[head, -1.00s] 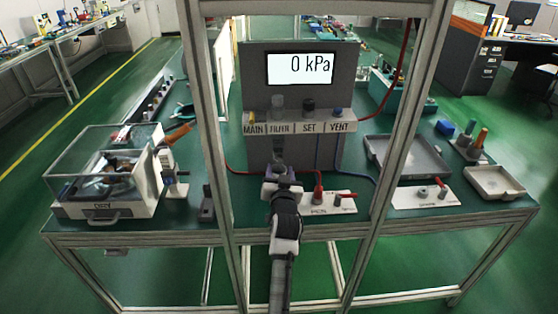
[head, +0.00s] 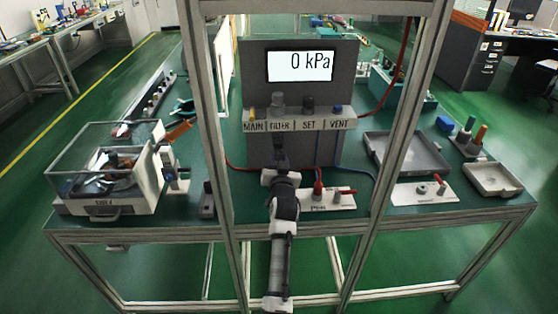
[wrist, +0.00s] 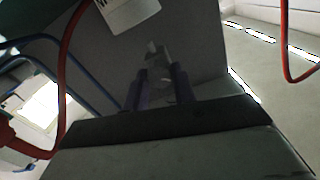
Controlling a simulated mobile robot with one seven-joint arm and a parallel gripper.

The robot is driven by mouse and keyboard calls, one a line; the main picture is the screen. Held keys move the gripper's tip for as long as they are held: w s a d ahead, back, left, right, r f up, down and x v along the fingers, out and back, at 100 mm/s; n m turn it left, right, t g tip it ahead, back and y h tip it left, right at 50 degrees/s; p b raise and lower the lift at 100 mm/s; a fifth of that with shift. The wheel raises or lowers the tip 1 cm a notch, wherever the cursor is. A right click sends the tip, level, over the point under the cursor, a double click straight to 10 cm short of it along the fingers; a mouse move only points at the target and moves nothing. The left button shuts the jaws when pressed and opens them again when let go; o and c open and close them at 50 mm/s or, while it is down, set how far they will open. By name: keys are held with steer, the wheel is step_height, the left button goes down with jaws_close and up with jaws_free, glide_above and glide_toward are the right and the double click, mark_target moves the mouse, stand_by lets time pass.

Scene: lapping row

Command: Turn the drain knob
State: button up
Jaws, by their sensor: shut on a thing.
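The grey panel (head: 297,85) stands on the green bench, with a labelled strip (head: 300,125) reading MAIN, FILTER, SET and VENT. My gripper (head: 279,158) is raised in front of the panel, just below the FILTER label. In the wrist view its two dark fingers (wrist: 161,90) are closed on a small pale piece (wrist: 158,66) at the panel, which I take to be the drain knob under the filter. The knob's shape and angle are mostly hidden by the fingers. The gauge display (head: 300,67) reads 0 kPa.
Frame posts (head: 213,130) stand left and right of my arm. A white plate with red-handled fittings (head: 327,200) lies right of the gripper. Red and blue hoses (head: 345,172) run beside it. A clear-lidded machine (head: 108,170) is at left, a grey tray (head: 408,155) at right.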

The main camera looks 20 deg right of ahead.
steer(key=shift+c, duration=0.5)
steer(key=shift+m, duration=1.6)
steer(key=o, duration=1)
steer(key=shift+s, duration=0.1)
steer(key=shift+b+v, duration=1.55)
steer(key=shift+v, duration=5.3)
